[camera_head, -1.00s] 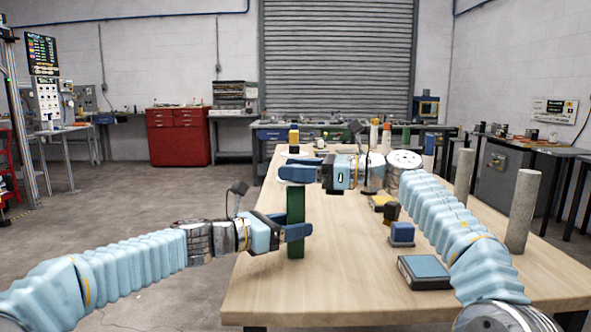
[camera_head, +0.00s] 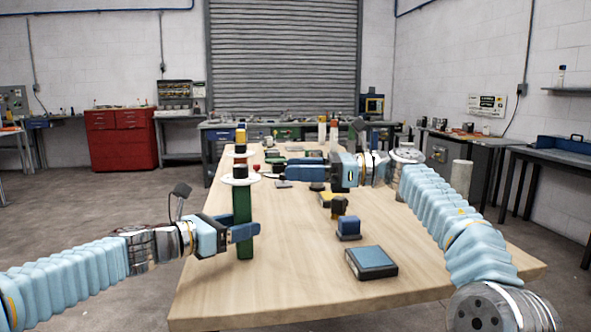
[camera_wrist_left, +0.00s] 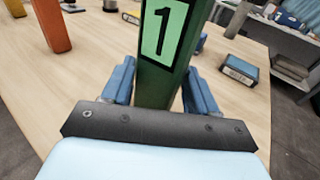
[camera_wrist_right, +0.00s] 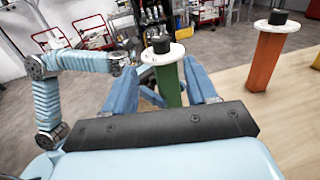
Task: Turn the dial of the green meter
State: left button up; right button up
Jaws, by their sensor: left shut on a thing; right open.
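The green meter (camera_head: 243,222) is an upright green post with a white disc (camera_head: 240,180) and a black dial (camera_wrist_right: 161,43) on top. A light green panel with a black 1 (camera_wrist_left: 163,28) faces the left wrist camera. My left gripper (camera_head: 246,233) is shut around the post well below the disc; its fingers flank the post in the left wrist view (camera_wrist_left: 157,88). My right gripper (camera_head: 282,170) is open and empty to the right of the meter's top, apart from the dial. In the right wrist view, the green post stands beyond and between its fingers (camera_wrist_right: 160,75).
An orange meter (camera_wrist_right: 268,65) with its own disc and dial stands behind the green one. A blue-topped box (camera_head: 371,263), a small blue block (camera_head: 348,228) and several yellow and dark items lie right of the meters. The front middle of the wooden table (camera_head: 290,290) is clear.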

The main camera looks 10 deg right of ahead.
jog(key=m, duration=0.1)
jog(key=n+t+h, duration=0.5)
jog(key=n+t, duration=0.5)
jog(key=n, duration=2)
send_near(246, 169)
jog(key=x, duration=1.1)
jog(key=shift+w+a, duration=0.15)
jog(key=shift+a, duration=0.05)
jog(key=shift+c, duration=0.3)
jog(key=c, duration=0.9)
jog(key=shift+g, duration=0.3)
